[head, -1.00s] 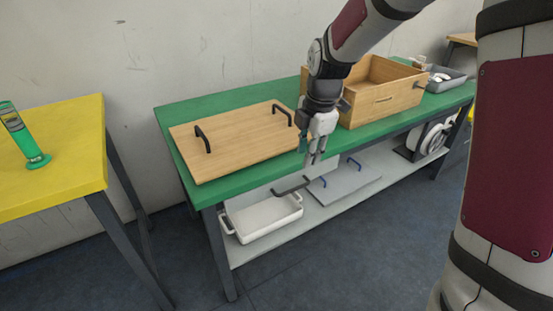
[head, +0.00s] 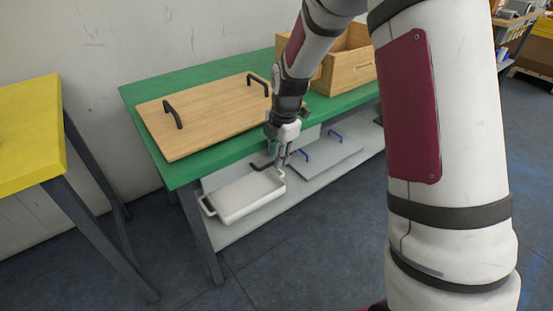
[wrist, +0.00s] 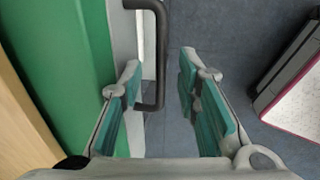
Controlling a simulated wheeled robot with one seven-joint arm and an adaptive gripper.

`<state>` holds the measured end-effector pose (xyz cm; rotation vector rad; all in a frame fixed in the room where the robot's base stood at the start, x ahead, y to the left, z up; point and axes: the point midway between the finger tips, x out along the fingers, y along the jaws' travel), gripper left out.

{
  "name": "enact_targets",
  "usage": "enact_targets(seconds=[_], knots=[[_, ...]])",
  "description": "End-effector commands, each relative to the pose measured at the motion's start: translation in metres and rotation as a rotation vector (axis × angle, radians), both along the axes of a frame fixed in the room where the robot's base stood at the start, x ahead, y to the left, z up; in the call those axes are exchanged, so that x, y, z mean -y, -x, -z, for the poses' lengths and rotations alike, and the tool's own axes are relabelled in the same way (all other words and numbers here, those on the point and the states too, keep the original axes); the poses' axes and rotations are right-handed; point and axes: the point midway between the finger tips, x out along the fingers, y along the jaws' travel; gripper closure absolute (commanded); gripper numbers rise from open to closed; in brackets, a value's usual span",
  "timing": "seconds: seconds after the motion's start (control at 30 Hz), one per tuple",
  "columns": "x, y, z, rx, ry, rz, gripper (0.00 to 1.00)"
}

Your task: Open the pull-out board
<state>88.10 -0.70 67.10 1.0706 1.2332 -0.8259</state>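A black bar handle (wrist: 160,50) stands out from a light edge (wrist: 122,35) beside the green table top in the wrist view; I take this edge to be the pull-out board's front. In the head view, the dark handle (head: 262,165) shows below the green table's front edge, partly hidden by my gripper. My gripper (head: 282,160) points down in front of that edge. In the wrist view, my gripper (wrist: 160,65) is open. The handle's lower end lies between its two green-padded fingers, with visible gaps. How far the board is out cannot be told.
The green table (head: 190,174) carries a wooden board (head: 205,125) with two black handles and a wooden box (head: 348,72). A white tray (head: 240,212) and a grey panel with blue handles (head: 325,152) are on the lower shelf. A yellow table (head: 30,140) stands left.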

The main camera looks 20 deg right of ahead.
Motion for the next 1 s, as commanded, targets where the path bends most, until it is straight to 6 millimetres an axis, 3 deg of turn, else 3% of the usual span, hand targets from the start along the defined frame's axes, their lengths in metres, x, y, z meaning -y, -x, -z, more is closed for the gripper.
enact_targets(seconds=[0.13, 0.43, 0.57, 0.6, 1.0], knots=[[-0.0012, -0.0019, 0.0094, 0.001, 0.0, 0.0, 0.7], [-0.001, -0.0022, 0.0105, 0.001, 0.0, 0.0, 0.7], [-0.001, -0.002, 0.0105, 0.001, 0.0, 0.0, 0.97], [-0.001, -0.0021, 0.0104, 0.001, 0.0, 0.0, 1.0], [0.0017, 0.0036, 0.0103, -0.001, 0.001, 0.001, 1.0]])
